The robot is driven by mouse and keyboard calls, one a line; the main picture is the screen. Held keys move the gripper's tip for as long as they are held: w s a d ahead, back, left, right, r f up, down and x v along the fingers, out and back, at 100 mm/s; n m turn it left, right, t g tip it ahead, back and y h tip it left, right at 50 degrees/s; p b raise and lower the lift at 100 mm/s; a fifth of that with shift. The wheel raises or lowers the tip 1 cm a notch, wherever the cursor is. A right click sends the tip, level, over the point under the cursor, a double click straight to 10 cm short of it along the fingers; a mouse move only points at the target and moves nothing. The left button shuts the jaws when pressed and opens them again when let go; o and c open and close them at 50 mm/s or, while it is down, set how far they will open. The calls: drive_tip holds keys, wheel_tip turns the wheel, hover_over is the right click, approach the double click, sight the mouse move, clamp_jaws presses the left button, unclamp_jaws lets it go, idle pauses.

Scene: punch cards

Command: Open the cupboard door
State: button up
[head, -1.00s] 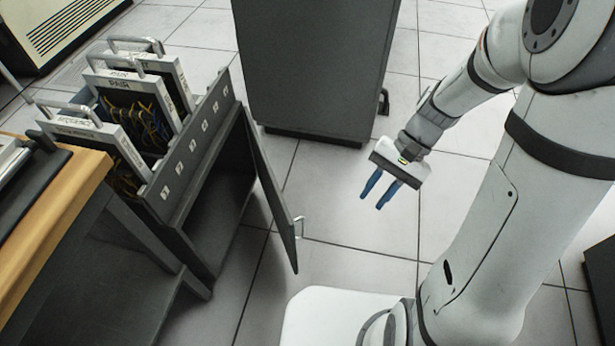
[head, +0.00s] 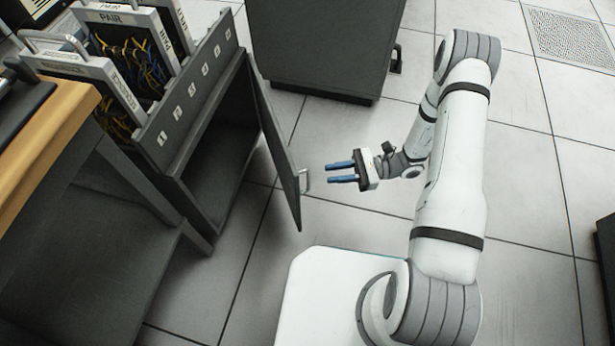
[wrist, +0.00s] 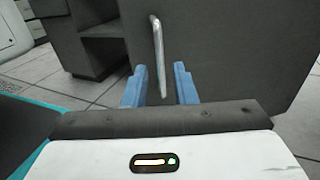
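The cupboard door (head: 274,140) is a dark grey panel standing ajar from the dark grey cupboard (head: 190,110). Its silver bar handle (head: 305,180) is on the outer face near the free edge. My gripper (head: 328,172) has blue fingers and points left at the handle, a short way off it. In the wrist view the handle (wrist: 158,55) stands upright ahead, and its lower end shows between the two open fingertips (wrist: 158,75). The fingers do not appear closed on it. The door face (wrist: 220,50) fills the wrist view behind the handle.
Panels with wires (head: 130,60) stand in the cupboard's top. A wooden-topped desk (head: 55,130) is at the left. A dark cabinet (head: 320,50) stands behind the door.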

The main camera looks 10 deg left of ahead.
drive_tip(key=b, duration=0.2)
hover_over(309, 188)
drive_tip(key=shift+w+a, duration=0.15)
drive_tip(key=shift+w, duration=0.1)
drive_tip(key=shift+c, duration=0.3)
clamp_jaws()
